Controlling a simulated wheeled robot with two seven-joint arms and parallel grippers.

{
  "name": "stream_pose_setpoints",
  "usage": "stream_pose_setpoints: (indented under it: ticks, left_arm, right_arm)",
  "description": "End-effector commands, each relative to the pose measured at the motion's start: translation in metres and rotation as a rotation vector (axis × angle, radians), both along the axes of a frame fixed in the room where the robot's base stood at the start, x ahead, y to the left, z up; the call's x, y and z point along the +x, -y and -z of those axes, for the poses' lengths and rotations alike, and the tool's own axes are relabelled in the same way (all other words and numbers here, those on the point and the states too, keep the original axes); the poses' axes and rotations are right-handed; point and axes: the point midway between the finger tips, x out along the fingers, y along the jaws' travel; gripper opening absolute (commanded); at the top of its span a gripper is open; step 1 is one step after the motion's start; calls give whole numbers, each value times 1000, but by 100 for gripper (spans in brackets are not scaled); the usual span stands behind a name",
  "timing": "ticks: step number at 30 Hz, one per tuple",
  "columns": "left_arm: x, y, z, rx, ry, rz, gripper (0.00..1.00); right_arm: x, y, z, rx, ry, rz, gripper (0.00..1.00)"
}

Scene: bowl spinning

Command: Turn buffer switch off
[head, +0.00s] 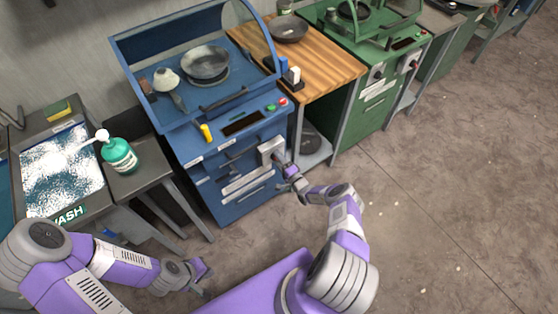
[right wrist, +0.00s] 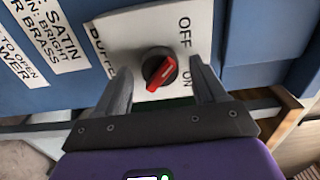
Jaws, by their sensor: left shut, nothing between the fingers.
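The buffer switch is a red-handled knob (right wrist: 159,72) on a pale plate (right wrist: 120,35) marked OFF above and ON below on the right side. Its red handle lies slanted, lower left to upper right; I cannot tell exactly which mark it points at. The plate also shows on the blue cabinet's front in the head view (head: 270,151). My right gripper (right wrist: 164,88) is open, one finger each side of the knob, with gaps visible. It reaches the plate in the head view (head: 283,172). My left gripper (head: 203,276) is shut and empty, low and away from the cabinet.
The blue cabinet (head: 240,205) carries a hooded machine with a metal bowl (head: 206,62). A wash basin (head: 62,170) and green bottle (head: 119,156) stand left. A wooden table (head: 325,66) and green cabinet (head: 372,110) stand right. The floor at right is clear.

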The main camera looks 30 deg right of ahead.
Motion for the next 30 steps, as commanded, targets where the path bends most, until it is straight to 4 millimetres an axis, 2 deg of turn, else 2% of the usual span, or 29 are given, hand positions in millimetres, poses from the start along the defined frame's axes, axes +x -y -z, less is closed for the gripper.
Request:
stream_pose_setpoints:
  ticks: [8,21,30]
  left_arm:
    - [0,0,-2,0,0,0,0]
    - [0,0,-24,0,0,0,0]
    - [0,0,-25,0,0,0,0]
  right_arm:
    - [-3,1,-1,1,0,1,70]
    - [-67,6,-1,1,-1,1,70]
    - [-76,6,0,0,0,0,70]
